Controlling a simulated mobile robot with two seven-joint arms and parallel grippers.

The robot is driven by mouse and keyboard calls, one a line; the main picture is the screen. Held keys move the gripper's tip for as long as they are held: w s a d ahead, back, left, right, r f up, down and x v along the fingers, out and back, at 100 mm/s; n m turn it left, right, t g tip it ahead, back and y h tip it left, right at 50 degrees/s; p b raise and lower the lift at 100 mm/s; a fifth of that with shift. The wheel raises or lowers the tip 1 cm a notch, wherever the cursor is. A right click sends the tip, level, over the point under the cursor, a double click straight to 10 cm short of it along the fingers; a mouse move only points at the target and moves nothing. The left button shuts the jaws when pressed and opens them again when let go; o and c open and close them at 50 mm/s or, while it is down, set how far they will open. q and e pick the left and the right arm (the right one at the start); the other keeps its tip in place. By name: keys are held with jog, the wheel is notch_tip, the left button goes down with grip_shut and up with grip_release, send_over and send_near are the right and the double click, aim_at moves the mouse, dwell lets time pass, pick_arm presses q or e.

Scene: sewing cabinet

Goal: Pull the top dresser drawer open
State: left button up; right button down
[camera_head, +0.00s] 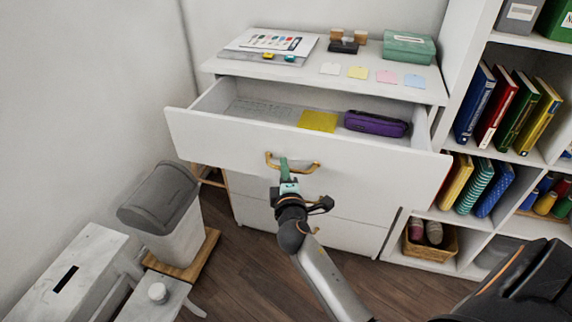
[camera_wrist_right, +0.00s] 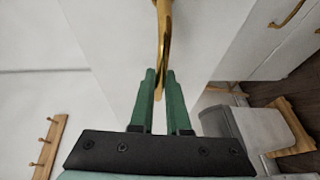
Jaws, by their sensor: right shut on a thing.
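The white dresser's top drawer (camera_head: 290,144) is pulled well out, with its inside in view. A purple case (camera_head: 376,123) and a flat yellow item (camera_head: 317,121) lie in it. Its gold handle (camera_head: 309,167) is on the front panel. My right gripper (camera_head: 285,168) is shut on this handle. In the right wrist view, the green fingers (camera_wrist_right: 159,78) stand on either side of the gold handle bar (camera_wrist_right: 164,40). My left gripper is not in view.
A grey-lidded bin (camera_head: 161,195) stands to the left of the dresser. A bookshelf (camera_head: 466,219) stands close on the right. Papers (camera_head: 268,42), colored tags and a green box (camera_head: 409,47) lie on the dresser top. Wooden floor (camera_head: 240,270) is clear in front.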

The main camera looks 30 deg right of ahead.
jog(key=shift+s+a, duration=0.45)
jog(key=shift+a, duration=0.1)
jog(key=c, duration=0.9)
grip_release()
